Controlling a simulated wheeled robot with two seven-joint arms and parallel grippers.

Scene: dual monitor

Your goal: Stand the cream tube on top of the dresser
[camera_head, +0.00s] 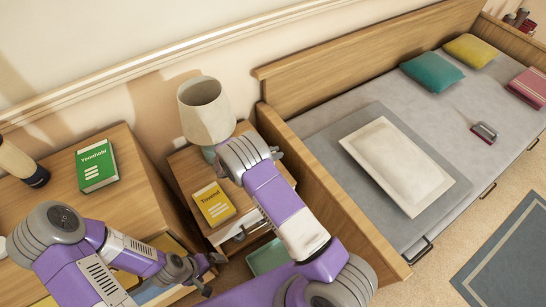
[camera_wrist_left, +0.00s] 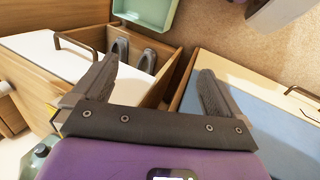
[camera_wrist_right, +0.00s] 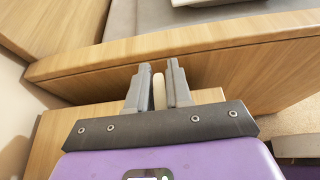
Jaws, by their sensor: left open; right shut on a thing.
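My right gripper (camera_wrist_right: 158,88) is shut on a slim cream-coloured thing (camera_wrist_right: 158,92), which looks like the cream tube; only a narrow strip shows between the fingers. In the head view this gripper (camera_head: 277,154) is above the nightstand beside the bed's side panel, its grip largely hidden by my wrist. The wooden dresser (camera_head: 130,184) is at the left, with a green book (camera_head: 96,165) on top. My left gripper (camera_head: 212,275) is open and empty at the dresser's front; in the left wrist view its spread fingers (camera_wrist_left: 158,82) are over open drawers.
A cream cylinder with a dark end (camera_head: 20,165) is at the dresser's left. A mint tray (camera_head: 267,257) is below. Open drawers (camera_wrist_left: 150,75) hold grey things.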

